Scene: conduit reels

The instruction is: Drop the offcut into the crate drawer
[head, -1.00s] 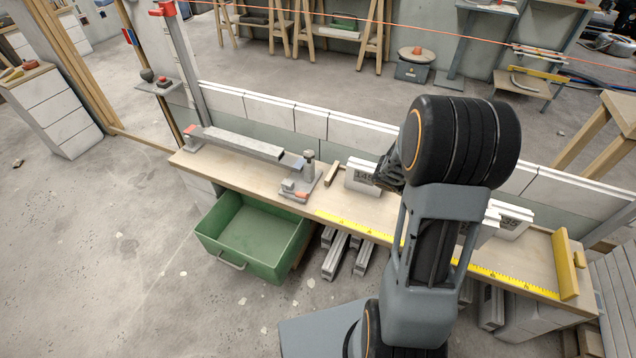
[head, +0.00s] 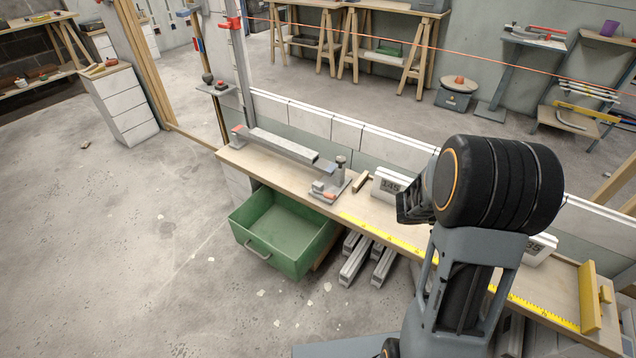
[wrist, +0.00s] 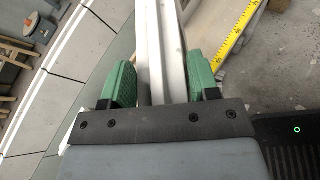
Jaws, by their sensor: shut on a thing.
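In the wrist view my gripper (wrist: 160,78) has its two green jaws shut on a long white channel-shaped piece, the offcut (wrist: 152,45), which runs away from the jaws toward the top of the picture. The green crate drawer (head: 250,246) stands open below the left part of the bench, to the left of my gripper. Its visible floor is empty.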

